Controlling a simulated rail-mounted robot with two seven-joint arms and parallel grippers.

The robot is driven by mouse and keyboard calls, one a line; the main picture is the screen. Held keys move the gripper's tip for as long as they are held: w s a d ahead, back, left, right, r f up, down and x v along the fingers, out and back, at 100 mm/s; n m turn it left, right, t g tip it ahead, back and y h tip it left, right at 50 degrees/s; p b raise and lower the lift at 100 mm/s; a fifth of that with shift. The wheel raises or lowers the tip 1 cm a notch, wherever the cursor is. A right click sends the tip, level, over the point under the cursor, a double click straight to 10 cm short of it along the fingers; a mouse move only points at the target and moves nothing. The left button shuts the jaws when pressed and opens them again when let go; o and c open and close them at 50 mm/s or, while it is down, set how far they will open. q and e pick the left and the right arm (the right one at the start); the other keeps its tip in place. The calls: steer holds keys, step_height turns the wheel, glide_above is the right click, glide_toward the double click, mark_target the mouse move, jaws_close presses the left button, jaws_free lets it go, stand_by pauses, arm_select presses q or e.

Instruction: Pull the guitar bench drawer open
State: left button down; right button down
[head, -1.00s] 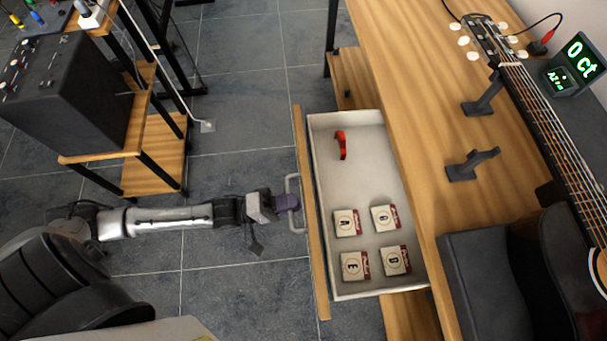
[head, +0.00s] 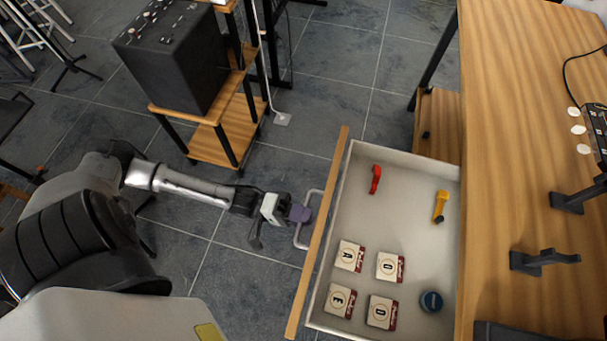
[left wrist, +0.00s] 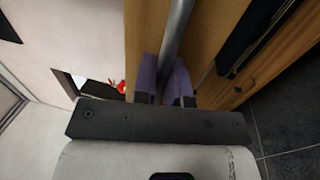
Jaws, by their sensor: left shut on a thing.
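The guitar bench drawer (head: 340,195) is pulled well out from the wooden bench (head: 520,150), with its white inside showing. Its wooden front (head: 317,235) carries a grey bar handle (head: 302,236). My left gripper (head: 303,214) is shut on that handle. In the left wrist view, the purple fingers (left wrist: 164,82) sit on both sides of the grey bar (left wrist: 176,35). My right gripper is not in view.
The drawer holds a red item (head: 375,179), a yellow item (head: 440,206), a round blue item (head: 431,301) and several string packets (head: 350,256). A wooden shelf stand with a black amplifier (head: 175,60) stands at the back left. Tiled floor (head: 240,275) lies open before the drawer.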

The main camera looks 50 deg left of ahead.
arm_select(q)
steer(key=c, duration=1.2)
jaws_free()
steer(key=p+v, duration=0.3)
steer(key=v, duration=1)
steer(key=shift+s+a, duration=0.25)
steer(key=shift+a, duration=0.05)
